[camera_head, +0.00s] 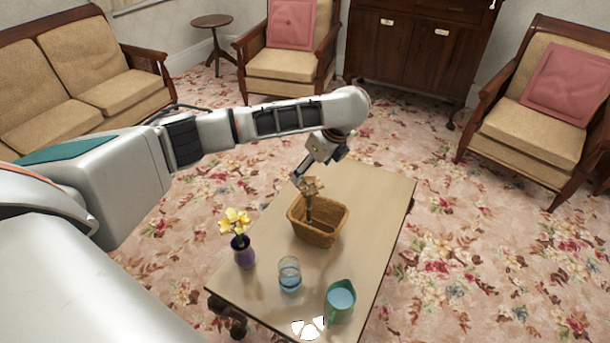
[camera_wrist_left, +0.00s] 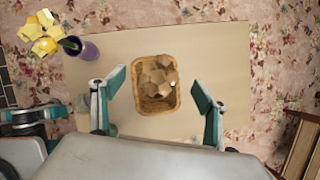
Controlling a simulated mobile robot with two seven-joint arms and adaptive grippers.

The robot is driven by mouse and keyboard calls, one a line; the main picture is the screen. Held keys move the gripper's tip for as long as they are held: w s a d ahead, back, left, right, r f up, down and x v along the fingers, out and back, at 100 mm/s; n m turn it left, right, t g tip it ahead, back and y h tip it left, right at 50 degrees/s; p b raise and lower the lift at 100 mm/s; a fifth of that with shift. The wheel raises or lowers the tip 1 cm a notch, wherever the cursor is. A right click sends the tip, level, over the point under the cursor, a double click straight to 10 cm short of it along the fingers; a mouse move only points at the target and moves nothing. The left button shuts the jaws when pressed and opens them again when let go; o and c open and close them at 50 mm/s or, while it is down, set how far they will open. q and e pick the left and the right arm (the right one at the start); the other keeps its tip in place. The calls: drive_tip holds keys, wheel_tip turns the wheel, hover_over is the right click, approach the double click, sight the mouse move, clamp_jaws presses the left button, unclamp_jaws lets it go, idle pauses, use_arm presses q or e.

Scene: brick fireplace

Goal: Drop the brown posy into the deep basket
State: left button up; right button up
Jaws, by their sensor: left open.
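The brown posy (camera_head: 312,187) stands in the woven basket (camera_head: 323,236), its stem reaching down inside and its flower head above the rim. In the left wrist view the brown flower head (camera_wrist_left: 157,78) lies within the outline of the basket (camera_wrist_left: 155,107). My left gripper (camera_head: 302,172) is above and just behind the posy. In the left wrist view its two fingers are spread wide on either side of the basket, with nothing held between them. The stem's lower end is hidden by the basket wall. My right gripper does not show.
The basket stands on a low wooden table (camera_head: 375,192). A purple vase (camera_head: 243,254) with yellow flowers, a glass of blue liquid (camera_head: 289,275) and a green jug (camera_head: 341,300) stand nearer. A small white object (camera_head: 308,328) at the near edge is unclear. The table's far end is clear.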

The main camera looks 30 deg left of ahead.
use_arm(q)
drive_tip(key=w+p+v, duration=0.1)
drive_tip(key=p+v, duration=0.2)
drive_tip(key=v, duration=0.4)
drive_tip(key=s+d+f+n+h, duration=0.1)
drive_tip(key=s+d+f+h, duration=0.1)
drive_tip(key=s+d+f, duration=0.4)
drive_tip(key=s+d+f+h, duration=0.2)
drive_tip(key=d+f, duration=0.3)
drive_tip(key=d, duration=0.3)
drive_tip(key=s+d+f+n+t+h, duration=0.1)
drive_tip(key=s+d+n+t+h, duration=0.2)
drive_tip(key=d, duration=0.4)
drive_tip(key=s+d+f+n+t+h, duration=0.1)
drive_tip(key=s+d+f+n+h, duration=0.2)
drive_tip(key=s+d, duration=0.35)
drive_tip(key=s+a+f+n+t, duration=0.1)
drive_tip(key=a+n, duration=0.1)
drive_tip(key=s+a+f+n+t, duration=0.1)
drive_tip(key=a+f+n, duration=0.1)
drive_tip(key=s+a+f+n+t, duration=0.1)
drive_tip(key=s+a+n, duration=0.1)
drive_tip(key=a, duration=0.1)
drive_tip(key=shift+f+t, duration=0.2)
drive_tip(key=shift+t, duration=0.1)
drive_tip(key=s+a+f+n+t+y, duration=0.2)
drive_tip(key=s+a+f+n+y, duration=0.1)
drive_tip(key=s+a, duration=0.6)
drive_tip(key=shift+a+f, duration=0.3)
drive_tip(key=shift+a, duration=0.85)
